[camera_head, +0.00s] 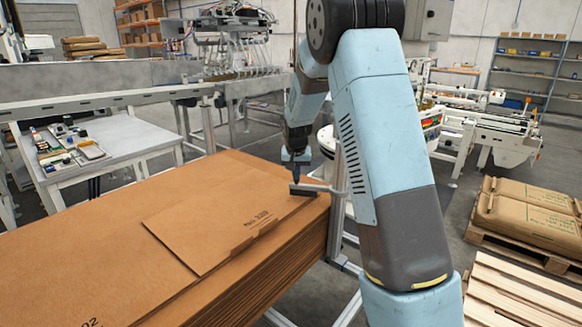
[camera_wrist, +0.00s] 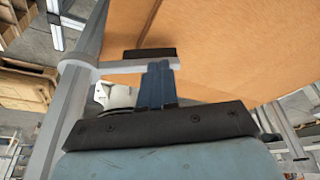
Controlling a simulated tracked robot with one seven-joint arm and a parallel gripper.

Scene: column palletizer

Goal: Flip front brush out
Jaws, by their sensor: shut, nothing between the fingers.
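The front brush (camera_head: 303,192) is a dark block on a short grey arm that reaches left from an upright grey post (camera_head: 340,190). In the wrist view the brush (camera_wrist: 149,53) shows above the grey arm (camera_wrist: 120,67). My gripper (camera_head: 296,178) points down at the brush arm. In the wrist view its blue fingers (camera_wrist: 158,66) are shut together with nothing between them, their tips beside the grey arm. I cannot tell whether they touch it.
A loose cardboard sheet (camera_head: 215,218) lies on the stack. A white table with small parts (camera_head: 95,155) stands at the left. Sacks on a pallet (camera_head: 530,213) and a wooden pallet (camera_head: 520,295) stand at the right. A conveyor rail (camera_head: 100,101) runs behind.

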